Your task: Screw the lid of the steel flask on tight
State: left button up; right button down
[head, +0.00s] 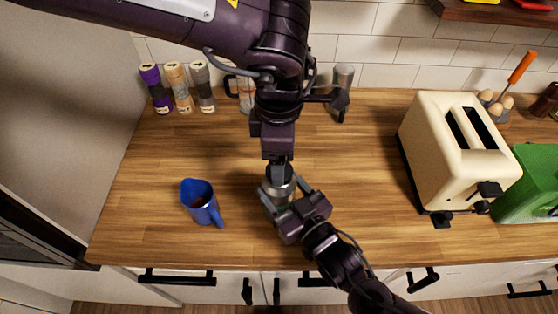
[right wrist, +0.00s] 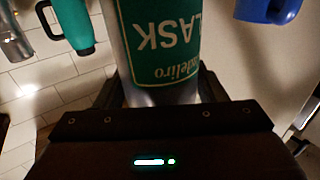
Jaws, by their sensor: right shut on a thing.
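The steel flask (head: 277,190) stands upright on the wooden counter, left of the middle in the head view. In the right wrist view the flask (right wrist: 158,45) shows a green label with upside-down lettering. My right gripper (head: 282,197) is shut around the flask's body from the front right. My left gripper (head: 279,168) points straight down over the top of the flask, at the lid. The lid is mostly hidden by my left gripper, and I cannot tell whether its fingers touch or grip it.
A blue jug (head: 202,203) stands left of the flask. A cream toaster (head: 455,150) and a green box (head: 530,185) are at the right. Several spice jars (head: 178,88) and a steel canister (head: 343,76) line the back wall. The counter between flask and toaster is clear.

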aim_at(279, 196)
pick_arm(q)
jog(key=shift+c, duration=0.6)
jog(key=n, duration=0.2)
jog(key=r+n, duration=0.1)
jog(key=n, duration=0.3)
jog(key=shift+d+r, duration=0.2)
jog(key=shift+r, duration=0.1)
jog(key=n, duration=0.2)
jog(key=r+n, duration=0.1)
jog(key=n, duration=0.3)
jog(key=r+n, duration=0.1)
jog(key=n, duration=0.1)
jog(key=shift+a, duration=0.2)
jog(key=shift+f, duration=4)
